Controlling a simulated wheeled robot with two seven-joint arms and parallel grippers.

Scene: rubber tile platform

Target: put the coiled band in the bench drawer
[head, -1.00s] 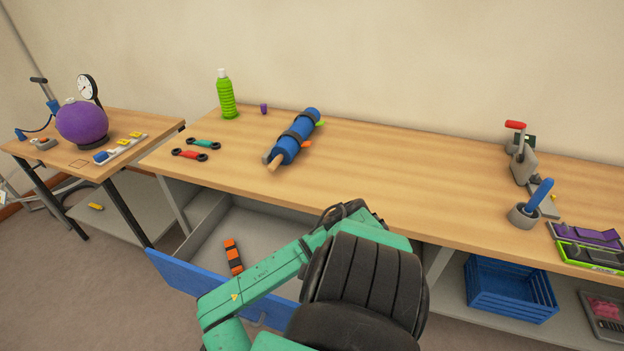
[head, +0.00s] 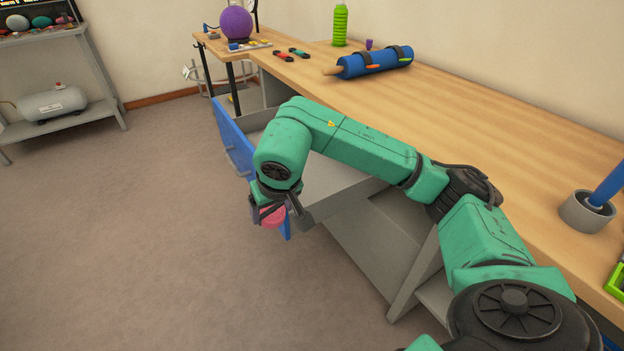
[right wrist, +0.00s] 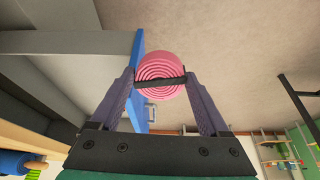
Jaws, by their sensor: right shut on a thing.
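The coiled band (head: 271,216) is a pink spiral disc with a dark strap across it; it also shows in the right wrist view (right wrist: 160,75). My right gripper (head: 273,208) is shut on it, a finger at each side. The bench drawer (head: 235,142) is pulled open, with a blue front and grey inside. In the head view the band is by the near end of the blue front. In the right wrist view it is on the floor side of the front (right wrist: 137,65), with floor behind it. My right arm hides much of the drawer. My left gripper is out of view.
The wooden bench top (head: 480,130) bears a blue roll (head: 375,62), a green bottle (head: 340,25) and a grey holder (head: 587,212). A shelf rack (head: 60,105) stands at far left. The floor (head: 130,230) left of the drawer is clear.

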